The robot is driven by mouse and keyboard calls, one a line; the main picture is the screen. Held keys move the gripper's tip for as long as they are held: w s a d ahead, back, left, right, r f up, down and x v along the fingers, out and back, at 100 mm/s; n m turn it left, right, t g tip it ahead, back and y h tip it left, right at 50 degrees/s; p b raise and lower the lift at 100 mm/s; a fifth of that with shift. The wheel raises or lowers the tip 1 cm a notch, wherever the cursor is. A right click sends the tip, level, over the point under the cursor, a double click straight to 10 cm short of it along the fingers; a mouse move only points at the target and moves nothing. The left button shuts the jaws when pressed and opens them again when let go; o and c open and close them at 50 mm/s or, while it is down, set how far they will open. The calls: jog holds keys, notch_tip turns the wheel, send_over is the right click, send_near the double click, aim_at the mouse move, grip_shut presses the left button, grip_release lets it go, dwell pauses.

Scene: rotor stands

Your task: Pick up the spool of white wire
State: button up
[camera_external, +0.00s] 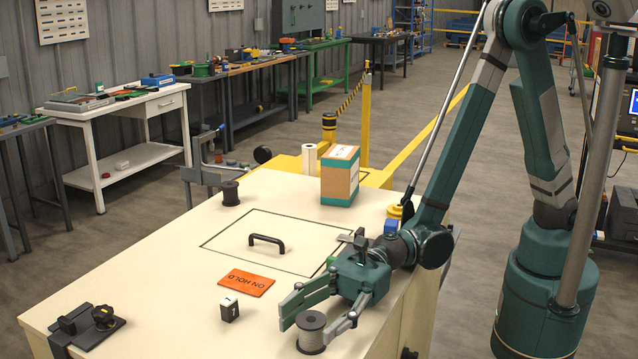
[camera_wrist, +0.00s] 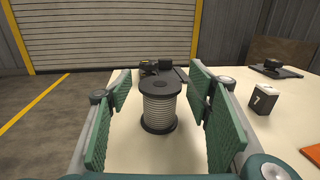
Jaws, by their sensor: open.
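The spool of white wire (camera_wrist: 160,108) stands upright on the bench top, with dark flanges and pale wire wound between them. It also shows at the front edge of the external view (camera_external: 311,337). My gripper (camera_wrist: 162,122) is open, with its green-padded fingers on either side of the spool. In the wrist view a gap shows between the spool and the pads on both sides. In the external view my gripper (camera_external: 309,318) reaches low over the bench toward the front.
A white-and-black block marked 7 (camera_external: 229,309) and an orange ON HOLD card (camera_external: 247,282) lie left of my gripper. A black clamp (camera_external: 88,326) sits at the bench's front left. A dark spool (camera_external: 230,193), a handle (camera_external: 267,241) and a cardboard box (camera_external: 340,177) stand farther back.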

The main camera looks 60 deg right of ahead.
aim_at(311, 319)
jog(key=c, duration=1.2)
jog(key=shift+r, duration=0.15)
jog(key=shift+r+p, duration=1.45)
jog(key=shift+r, duration=3.45)
